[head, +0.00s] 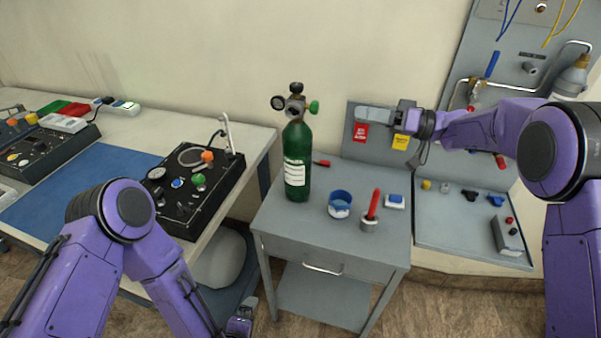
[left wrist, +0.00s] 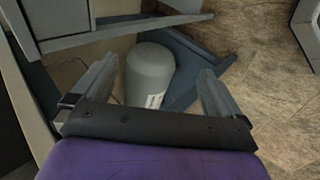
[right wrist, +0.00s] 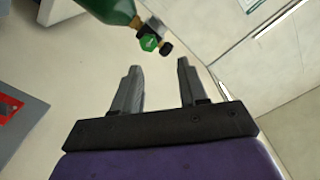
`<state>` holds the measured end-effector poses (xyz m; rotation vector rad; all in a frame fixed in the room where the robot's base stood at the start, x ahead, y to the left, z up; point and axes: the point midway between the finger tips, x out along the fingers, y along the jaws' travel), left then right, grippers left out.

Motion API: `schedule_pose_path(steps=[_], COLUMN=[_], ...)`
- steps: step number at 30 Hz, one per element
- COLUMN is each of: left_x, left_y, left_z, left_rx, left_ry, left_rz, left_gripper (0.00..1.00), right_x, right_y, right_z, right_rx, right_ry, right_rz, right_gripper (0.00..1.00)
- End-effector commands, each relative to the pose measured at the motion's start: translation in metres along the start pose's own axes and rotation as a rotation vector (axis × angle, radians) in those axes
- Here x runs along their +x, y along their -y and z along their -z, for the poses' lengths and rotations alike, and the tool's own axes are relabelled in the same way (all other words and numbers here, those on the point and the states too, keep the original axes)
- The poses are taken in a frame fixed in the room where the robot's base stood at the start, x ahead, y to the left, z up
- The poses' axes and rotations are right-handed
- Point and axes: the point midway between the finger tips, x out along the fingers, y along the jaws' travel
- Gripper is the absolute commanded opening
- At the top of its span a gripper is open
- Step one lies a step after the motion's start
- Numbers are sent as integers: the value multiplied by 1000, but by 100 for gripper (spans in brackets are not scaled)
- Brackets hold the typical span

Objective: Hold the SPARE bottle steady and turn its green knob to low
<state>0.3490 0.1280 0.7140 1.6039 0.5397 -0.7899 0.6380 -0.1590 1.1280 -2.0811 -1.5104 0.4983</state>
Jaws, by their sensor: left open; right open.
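A dark green bottle (head: 297,165) with a white label stands upright on the grey cart. Its valve head carries a round gauge and a green knob (head: 314,107) on the right side. In the right wrist view the bottle (right wrist: 108,8) shows at the top, with the green knob (right wrist: 149,43) just beyond the fingertips. My right gripper (head: 375,115) is open and empty, to the right of the knob at about its height, apart from it. It also shows in the right wrist view (right wrist: 157,75). My left gripper (left wrist: 155,80) is open and empty, low beside the cart.
A black control panel (head: 195,185) lies on the left bench. A grey cylinder (left wrist: 150,75) stands under it.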

Motion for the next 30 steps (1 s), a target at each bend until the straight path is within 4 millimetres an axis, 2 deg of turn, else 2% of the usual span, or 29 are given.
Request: schedule_pose_path(steps=[1, 3, 5, 7, 9, 12, 15, 18, 23, 30], left_x=[9, 16, 18, 16, 10, -2, -15, -26, -28, 1], left_y=[-33, -79, -119, -167, -216, -281, -329, -358, -377, -409], left_z=[-17, -40, -56, -68, -76, -75, -68, -61, -55, -48], left_rx=[-145, -364, -555, -777, -986, -1236, -1413, -1522, -1586, -1585], left_ry=[28, 79, 131, 199, 277, 388, 483, 548, 587, 584], left_rz=[-78, -181, -266, -362, -455, -579, -670, -729, -762, -763], left_gripper=[100, 100, 100, 100, 100, 100, 100, 100, 100, 100], right_x=[2, 4, 5, 6, 6, 6, 6, 6, 7, 7], right_y=[-4, -8, -10, -12, -13, -13, -13, -13, -13, -12], right_z=[1, 1, 1, 1, 1, 1, 1, 1, 1, 1], right_rx=[2, 6, 7, 8, 9, 9, 9, 9, 9, 9], right_ry=[2, 3, 4, 5, 5, 5, 4, 4, 5, 5], right_rz=[-1, -1, 0, 0, 0, 0, -1, 0, 1, 1], right_gripper=[43, 43, 43, 43, 43, 43, 43, 43, 43, 43])
